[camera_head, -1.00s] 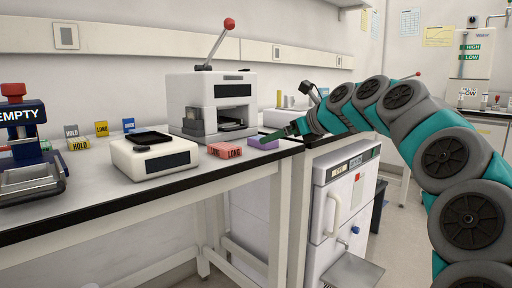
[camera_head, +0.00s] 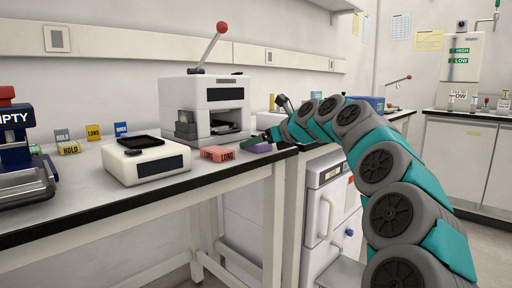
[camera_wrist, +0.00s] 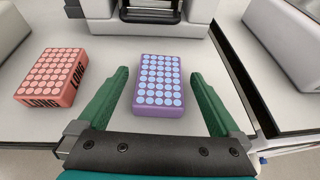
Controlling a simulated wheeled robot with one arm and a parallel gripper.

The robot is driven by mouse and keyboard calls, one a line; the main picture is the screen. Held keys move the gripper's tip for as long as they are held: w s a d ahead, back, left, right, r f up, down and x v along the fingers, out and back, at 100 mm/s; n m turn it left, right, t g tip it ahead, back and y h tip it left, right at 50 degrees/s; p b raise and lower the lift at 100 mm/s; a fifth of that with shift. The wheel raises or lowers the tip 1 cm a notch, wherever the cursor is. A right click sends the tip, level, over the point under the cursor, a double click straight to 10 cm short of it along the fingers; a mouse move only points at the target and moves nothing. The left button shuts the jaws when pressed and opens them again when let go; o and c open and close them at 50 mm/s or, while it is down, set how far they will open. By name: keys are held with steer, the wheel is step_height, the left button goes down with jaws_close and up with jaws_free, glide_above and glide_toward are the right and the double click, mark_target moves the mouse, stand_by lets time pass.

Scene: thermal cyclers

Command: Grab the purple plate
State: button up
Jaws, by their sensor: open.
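The purple plate (camera_wrist: 158,86), with rows of pale blue round wells, lies on the bench in the wrist view. My gripper (camera_wrist: 158,88) is open, with one green finger on each side of the plate and a visible gap to both. The plate looks not gripped. In the head view the purple plate (camera_head: 259,147) shows as a small patch near the bench's right end, partly hidden by my gripper (camera_head: 262,137).
A red plate marked LONG (camera_wrist: 52,77) lies left of the purple plate. A white thermal cycler with a lever (camera_head: 207,105) stands just behind. A low white device (camera_head: 146,160) sits left. The bench edge (camera_wrist: 250,85) is close on the right.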

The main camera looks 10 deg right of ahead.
steer(key=shift+c, duration=0.2)
steer(key=c, duration=1.3)
steer(key=shift+r, duration=0.1)
